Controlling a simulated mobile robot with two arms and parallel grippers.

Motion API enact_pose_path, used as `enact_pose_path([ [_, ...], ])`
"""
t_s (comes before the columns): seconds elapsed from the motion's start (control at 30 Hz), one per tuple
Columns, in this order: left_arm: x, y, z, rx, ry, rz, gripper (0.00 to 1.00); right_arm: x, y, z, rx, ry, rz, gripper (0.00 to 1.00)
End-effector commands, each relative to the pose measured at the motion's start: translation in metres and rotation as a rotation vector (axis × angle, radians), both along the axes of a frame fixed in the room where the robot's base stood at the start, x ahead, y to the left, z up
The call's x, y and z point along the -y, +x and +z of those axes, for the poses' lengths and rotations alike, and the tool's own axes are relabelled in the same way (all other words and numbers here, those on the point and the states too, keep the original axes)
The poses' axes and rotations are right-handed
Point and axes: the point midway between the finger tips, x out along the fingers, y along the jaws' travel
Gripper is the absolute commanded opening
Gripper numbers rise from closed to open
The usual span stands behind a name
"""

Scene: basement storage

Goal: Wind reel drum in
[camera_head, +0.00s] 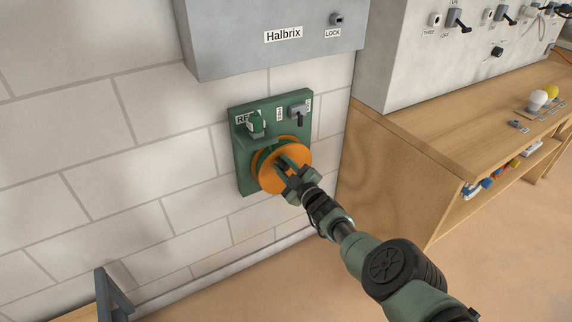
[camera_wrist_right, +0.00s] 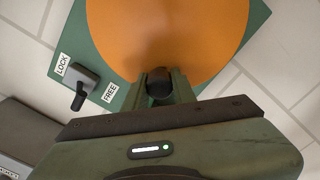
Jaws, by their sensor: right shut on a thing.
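The reel drum (camera_head: 268,180) is an orange disc on a green wall plate (camera_head: 243,165). In the right wrist view the drum (camera_wrist_right: 190,30) fills the upper middle. My right gripper (camera_head: 289,168) is at the drum's face, shut on a dark round knob (camera_wrist_right: 159,84) that shows between its fingers in the wrist view. The gripper hides part of the drum. A small lever (camera_wrist_right: 80,93) sits between the labels LOCK and FREE, and it points away from the drum. My left gripper is not in view.
A green part (camera_head: 256,122) sits on the plate beside a partly hidden label. A grey cabinet (camera_head: 275,50) marked Halbrix hangs above. A wooden workbench (camera_head: 440,150) with a switch panel (camera_head: 400,50) stands to the right. The block wall to the left is bare.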

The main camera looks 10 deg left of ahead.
Motion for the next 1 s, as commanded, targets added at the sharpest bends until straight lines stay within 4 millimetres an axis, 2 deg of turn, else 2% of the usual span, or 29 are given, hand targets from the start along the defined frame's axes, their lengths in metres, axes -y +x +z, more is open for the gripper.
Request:
enact_pose_path([
  [0.3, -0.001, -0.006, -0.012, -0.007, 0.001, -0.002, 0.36, 0.0, -0.001, 0.001, -0.051, 0.066, -0.004, 0.0],
  [0.73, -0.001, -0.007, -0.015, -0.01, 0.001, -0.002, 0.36, 0.0, -0.002, 0.001, -0.056, 0.073, -0.003, 0.0],
  [0.77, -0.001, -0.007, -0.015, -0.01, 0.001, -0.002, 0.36, 0.0, -0.002, 0.001, -0.056, 0.073, -0.003, 0.29],
  [0.83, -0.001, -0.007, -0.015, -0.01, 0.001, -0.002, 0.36, 0.0, -0.002, 0.001, -0.056, 0.073, -0.003, 0.48],
  [1.0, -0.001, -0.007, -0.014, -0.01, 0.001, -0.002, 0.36, -0.001, -0.002, 0.002, -0.055, 0.074, -0.001, 0.48],
])
